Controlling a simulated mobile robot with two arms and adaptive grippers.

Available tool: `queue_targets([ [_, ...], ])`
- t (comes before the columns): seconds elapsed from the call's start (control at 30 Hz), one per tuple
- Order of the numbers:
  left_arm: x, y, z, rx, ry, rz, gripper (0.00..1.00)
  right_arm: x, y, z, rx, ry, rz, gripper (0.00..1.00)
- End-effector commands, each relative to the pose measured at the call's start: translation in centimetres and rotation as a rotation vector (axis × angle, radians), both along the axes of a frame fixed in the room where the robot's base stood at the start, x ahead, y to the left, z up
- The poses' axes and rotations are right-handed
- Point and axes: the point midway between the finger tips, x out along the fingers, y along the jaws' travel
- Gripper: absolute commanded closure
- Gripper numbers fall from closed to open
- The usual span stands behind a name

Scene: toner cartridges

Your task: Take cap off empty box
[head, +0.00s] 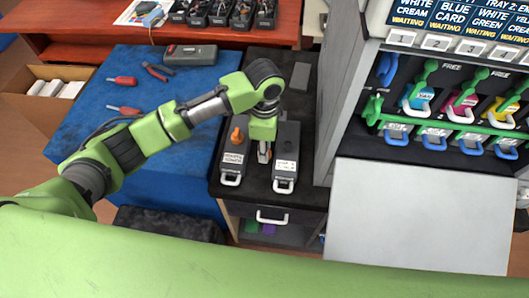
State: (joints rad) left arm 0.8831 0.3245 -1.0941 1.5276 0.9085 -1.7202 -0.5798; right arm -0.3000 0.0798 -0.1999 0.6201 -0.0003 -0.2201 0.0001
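Two long dark boxes with white front handles stand side by side on a black cabinet top. The left box (233,170) has an orange cap (236,135) on its top and a white label. The right box (286,150) also has a white label. I cannot read either label surely, so I cannot tell which box is the empty one. My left gripper (264,154) points down at the gap between the boxes, beside the right box's left edge. My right gripper is out of view.
A blue-covered table (100,150) at left holds screwdrivers (123,81), pliers (157,72) and a grey case (190,55). A printer (440,110) at right has coloured cartridges and a pale flat panel (420,215) below. The cabinet (270,217) has a white handle.

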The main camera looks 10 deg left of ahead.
Motion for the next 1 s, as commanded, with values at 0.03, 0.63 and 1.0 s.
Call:
queue_targets([
  [0.03,0.3,0.0,-0.3,0.000,0.000,0.002,1.00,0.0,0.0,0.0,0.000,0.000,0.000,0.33],
  [0.63,0.9,0.1,-4.1,0.000,-0.002,0.000,1.00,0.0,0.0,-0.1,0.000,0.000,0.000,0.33],
  [1.0,0.9,0.1,-4.4,0.000,-0.001,0.000,0.58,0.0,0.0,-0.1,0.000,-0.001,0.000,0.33],
])
